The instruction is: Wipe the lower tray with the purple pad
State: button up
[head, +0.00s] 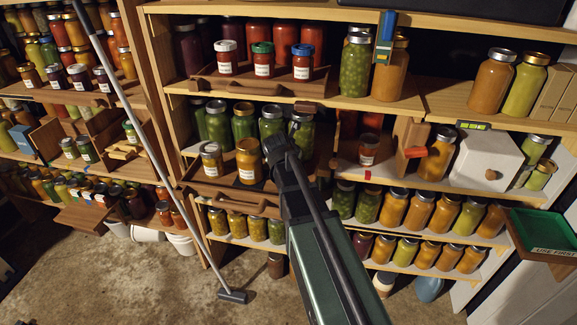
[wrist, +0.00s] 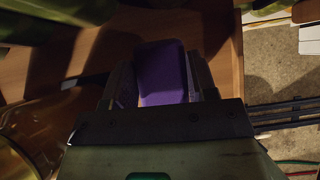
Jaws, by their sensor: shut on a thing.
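The purple pad (wrist: 161,62) is held between the two dark fingers of my gripper (wrist: 163,92) in the wrist view. In the head view my gripper (head: 277,150) reaches into the shelf at the lower tray (head: 228,200), and the pad is hidden there. Brown wood under the pad shows in the wrist view; whether the pad touches it I cannot tell. Two labelled jars stand at the tray's front: a yellowish one (head: 211,161) and an orange one (head: 248,162), left of my gripper. Tall green jars (head: 217,122) stand behind them.
The upper tray (head: 262,90) holds three labelled jars above. A glass jar (wrist: 30,135) is close on the left in the wrist view. A wooden divider (head: 409,145) and a white box (head: 487,160) stand to the right. A long-handled floor tool (head: 232,297) leans at the left.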

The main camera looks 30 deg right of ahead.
jog(key=shift+r+p, duration=2.55)
jog(key=shift+r, duration=0.6)
jog(key=shift+f, duration=0.1)
